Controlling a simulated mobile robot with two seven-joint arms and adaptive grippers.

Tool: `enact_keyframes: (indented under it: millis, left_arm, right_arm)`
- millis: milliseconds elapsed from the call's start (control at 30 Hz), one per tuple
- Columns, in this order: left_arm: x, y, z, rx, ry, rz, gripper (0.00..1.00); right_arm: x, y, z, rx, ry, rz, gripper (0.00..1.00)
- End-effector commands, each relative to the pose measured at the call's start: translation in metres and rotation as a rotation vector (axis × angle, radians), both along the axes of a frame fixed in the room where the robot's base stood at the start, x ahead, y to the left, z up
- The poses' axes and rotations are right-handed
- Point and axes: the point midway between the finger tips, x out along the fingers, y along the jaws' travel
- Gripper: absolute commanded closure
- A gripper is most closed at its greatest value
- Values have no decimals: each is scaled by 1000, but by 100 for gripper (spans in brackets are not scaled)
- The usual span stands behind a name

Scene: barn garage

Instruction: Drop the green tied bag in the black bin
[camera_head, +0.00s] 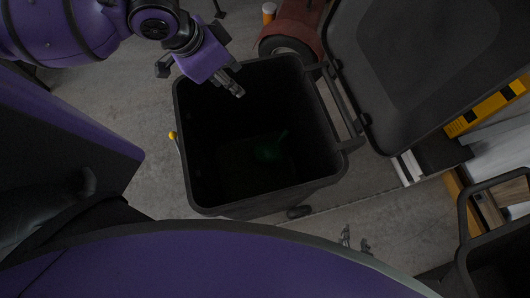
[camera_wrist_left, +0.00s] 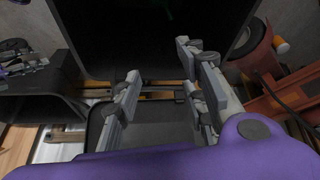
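The black bin (camera_head: 190,150) stands open in the middle of the head view, its lid (camera_head: 420,60) swung back to the right. A dim green shape (camera_head: 268,152), apparently the green tied bag, lies deep inside the bin; its outline is lost in the dark. A trace of green (camera_wrist_left: 168,13) also shows at the top of the left wrist view. My left gripper (camera_head: 236,84) is above the bin's far-left rim; in the left wrist view its fingers (camera_wrist_left: 168,97) are spread with nothing between them. My right gripper (camera_head: 356,240) is low, past my purple body's edge, fingers apart and empty.
A red wheeled machine (camera_head: 295,28) stands behind the bin. A second black container (camera_head: 495,262) is at the lower right. A yellow-and-black striped piece (camera_head: 487,106) lies at the right. Bare concrete floor (camera_head: 395,220) shows right of the bin.

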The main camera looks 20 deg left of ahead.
Motion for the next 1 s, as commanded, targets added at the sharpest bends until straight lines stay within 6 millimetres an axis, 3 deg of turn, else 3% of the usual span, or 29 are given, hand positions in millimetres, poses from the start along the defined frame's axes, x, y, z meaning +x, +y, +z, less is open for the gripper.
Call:
enact_keyframes:
  millis: [133, 333, 1000]
  left_arm:
    - [-10, 7, 27, 4, -1, -2, 62]
    - [-15, 11, 44, 2, 0, -1, 62]
    - [-16, 11, 48, -1, 1, -1, 62]
  right_arm:
    - [1, 0, 0, 1, -1, -1, 60]
    - [1, 1, 0, 1, -1, 0, 60]
    - [2, 1, 0, 2, -2, 1, 60]
